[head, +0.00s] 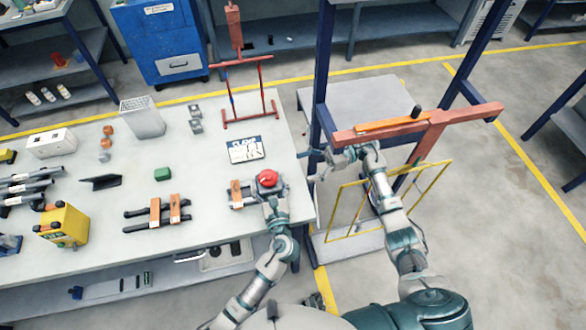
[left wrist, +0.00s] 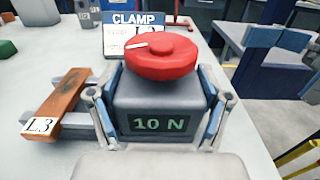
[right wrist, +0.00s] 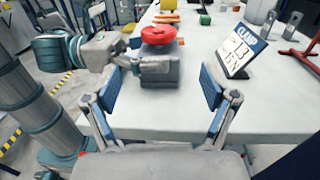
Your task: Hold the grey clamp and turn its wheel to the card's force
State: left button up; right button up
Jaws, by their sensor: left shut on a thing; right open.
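The grey clamp (left wrist: 165,103) stands on the table with a red wheel (left wrist: 162,57) on top. Its display (left wrist: 158,124) reads 10 N, and a white mark on the wheel points left. My left gripper (head: 268,194) is shut on the clamp's body, one finger on each side. A card (head: 245,149) headed CLAMP stands behind it; it also shows in the right wrist view (right wrist: 238,50), its force line not surely legible. An orange-brown block (left wrist: 57,103) labelled L3 lies beside the clamp on grey bars. My right gripper (right wrist: 160,98) is open and empty, apart from the wheel, off the table's right edge.
Another pair of bars with brown blocks (head: 157,212), a green block (head: 162,174) and a yellow box (head: 65,226) are to the left. A red stand (head: 249,117) is behind the card. A blue post (head: 323,75) and red beam (head: 420,133) stand near my right arm.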

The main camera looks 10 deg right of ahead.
jog(key=shift+d, duration=0.25)
